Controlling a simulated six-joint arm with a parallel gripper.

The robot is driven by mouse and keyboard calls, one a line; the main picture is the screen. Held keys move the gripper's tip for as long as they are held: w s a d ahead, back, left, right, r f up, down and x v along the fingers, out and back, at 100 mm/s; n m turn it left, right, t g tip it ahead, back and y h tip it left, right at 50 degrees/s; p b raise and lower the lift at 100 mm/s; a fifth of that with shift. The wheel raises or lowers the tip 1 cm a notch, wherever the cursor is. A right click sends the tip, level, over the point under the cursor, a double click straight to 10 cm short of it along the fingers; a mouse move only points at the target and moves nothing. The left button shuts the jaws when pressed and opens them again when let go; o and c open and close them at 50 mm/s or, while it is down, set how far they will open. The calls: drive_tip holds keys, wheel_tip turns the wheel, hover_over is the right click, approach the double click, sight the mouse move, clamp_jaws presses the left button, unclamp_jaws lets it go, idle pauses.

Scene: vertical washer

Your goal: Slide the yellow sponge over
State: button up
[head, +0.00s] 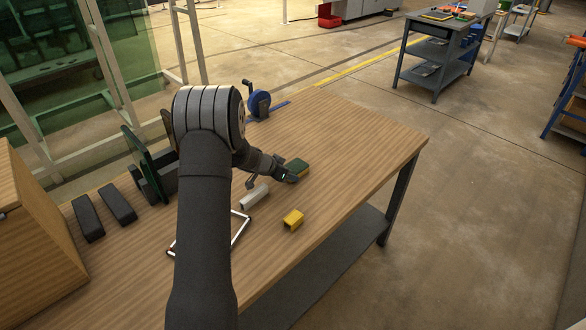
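A small block with a dark green top and a yellowish side (299,167) lies on the wooden table, right at the end of my arm; it looks like a sponge with a scouring face. A separate, plain yellow block (292,218) lies nearer the table's right front edge. The view does not settle which of the two is the yellow sponge. My gripper (287,178) is low over the table, beside or touching the green-topped block. The fingers are small and dark, and I cannot tell whether they are open or hold it.
A pale grey block (254,196) lies left of the yellow block. A thin white outline (239,233) on the table is partly hidden by my arm. Two dark bars (118,204), a dark green upright plate (146,163) and a blue reel (259,103) stand around. The table's right part is clear.

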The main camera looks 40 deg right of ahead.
sight(279, 184)
drive_tip(key=shift+a, duration=1.7)
drive_tip(key=o, duration=1)
drive_tip(key=v, duration=1.7)
drive_tip(key=shift+r, duration=0.2)
drive_tip(key=shift+f, duration=0.1)
drive_tip(key=x, duration=1.5)
drive_tip(key=shift+d+f, duration=0.2)
